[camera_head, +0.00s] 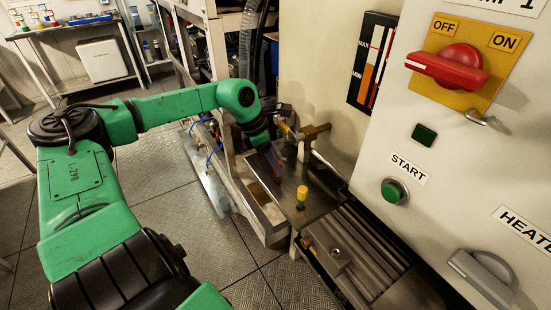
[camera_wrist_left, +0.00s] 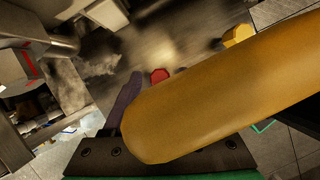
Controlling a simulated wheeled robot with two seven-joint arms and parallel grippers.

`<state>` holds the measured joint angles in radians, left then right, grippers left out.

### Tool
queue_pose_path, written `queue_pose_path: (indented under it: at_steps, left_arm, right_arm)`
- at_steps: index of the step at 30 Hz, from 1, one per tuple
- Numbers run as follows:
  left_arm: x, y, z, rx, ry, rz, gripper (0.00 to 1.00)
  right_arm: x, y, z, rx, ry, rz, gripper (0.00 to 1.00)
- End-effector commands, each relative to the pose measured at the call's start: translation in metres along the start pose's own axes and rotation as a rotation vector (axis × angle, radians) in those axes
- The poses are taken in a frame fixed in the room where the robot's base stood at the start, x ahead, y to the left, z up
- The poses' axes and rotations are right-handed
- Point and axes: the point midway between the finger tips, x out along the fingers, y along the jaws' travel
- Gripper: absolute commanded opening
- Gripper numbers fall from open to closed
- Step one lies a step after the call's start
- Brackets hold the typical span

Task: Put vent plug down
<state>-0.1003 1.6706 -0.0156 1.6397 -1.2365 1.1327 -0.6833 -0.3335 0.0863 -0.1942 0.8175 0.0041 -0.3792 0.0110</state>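My left gripper (camera_head: 276,160) is over the metal shelf, pointing down, its fingers partly lost in shadow. In the left wrist view one dark purple finger (camera_wrist_left: 126,100) shows; the other is hidden behind a big orange-yellow bar close to the camera (camera_wrist_left: 225,85). A small red piece (camera_wrist_left: 159,76), probably the vent plug, shows just right of the visible finger, with a narrow gap between them. I cannot tell whether it stands on the shelf. A yellow plug-like knob (camera_head: 302,194) stands upright on the shelf, apart from the gripper; it also shows in the wrist view (camera_wrist_left: 239,34). My right gripper is not in view.
The metal shelf (camera_head: 318,205) has pipes and a brass fitting (camera_head: 314,130) at its back. A yellow handle (camera_head: 283,128) is close to the gripper. A control panel with a red switch (camera_head: 450,66) and green button (camera_head: 394,191) stands right. Open floor lies left.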

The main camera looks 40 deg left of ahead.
Motion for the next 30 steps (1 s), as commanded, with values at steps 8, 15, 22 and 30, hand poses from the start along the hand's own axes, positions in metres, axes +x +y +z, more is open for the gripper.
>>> queue_pose_path:
  at_steps: [8,15,22,30]
  left_arm:
    - [-0.007,0.0,0.002,0.003,-0.001,0.002,0.58]
    - [-0.029,0.001,0.003,0.005,-0.002,0.004,0.58]
    - [-0.089,0.001,0.001,-0.001,-0.001,0.006,0.58]
    - [-0.122,0.0,0.001,0.0,0.0,0.0,0.58]
  right_arm:
    - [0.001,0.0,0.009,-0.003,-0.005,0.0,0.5]
    - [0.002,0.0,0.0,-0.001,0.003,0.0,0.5]
    - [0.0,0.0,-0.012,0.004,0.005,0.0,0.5]
    - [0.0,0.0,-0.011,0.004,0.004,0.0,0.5]
